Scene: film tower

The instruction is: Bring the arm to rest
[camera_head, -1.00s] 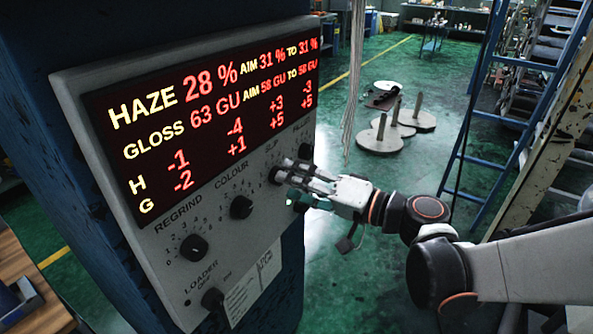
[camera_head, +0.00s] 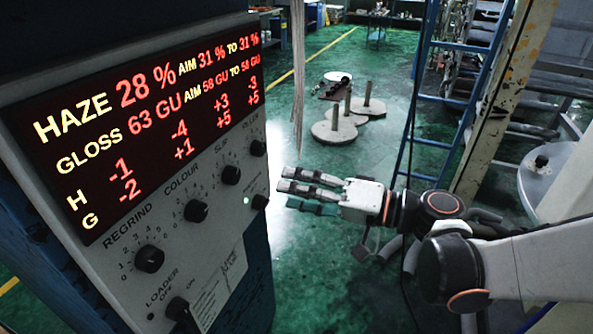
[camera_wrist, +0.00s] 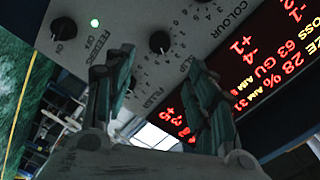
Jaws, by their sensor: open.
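My gripper (camera_head: 308,190) is open and empty in the head view, held in the air to the right of the control panel (camera_head: 225,272), apart from it. Its fingers point left toward the panel. In the wrist view my gripper (camera_wrist: 160,85) shows its two fingers spread, with the panel (camera_wrist: 110,25) beyond them. The panel carries black knobs for regrind (camera_head: 149,259), colour (camera_head: 196,211) and slip (camera_head: 231,175). Its red display (camera_head: 130,130) reads haze 28 % and gloss 63 GU. A small green light (camera_head: 246,200) is lit beside the lower right knob (camera_head: 260,202).
A blue ladder frame (camera_head: 425,100) and a beige post (camera_head: 497,110) stand at the right. Round bases with pegs (camera_head: 334,133) stand on the green floor behind my gripper. Thin cords (camera_head: 298,70) hang near the panel's right side. Open floor (camera_head: 310,250) lies below my gripper.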

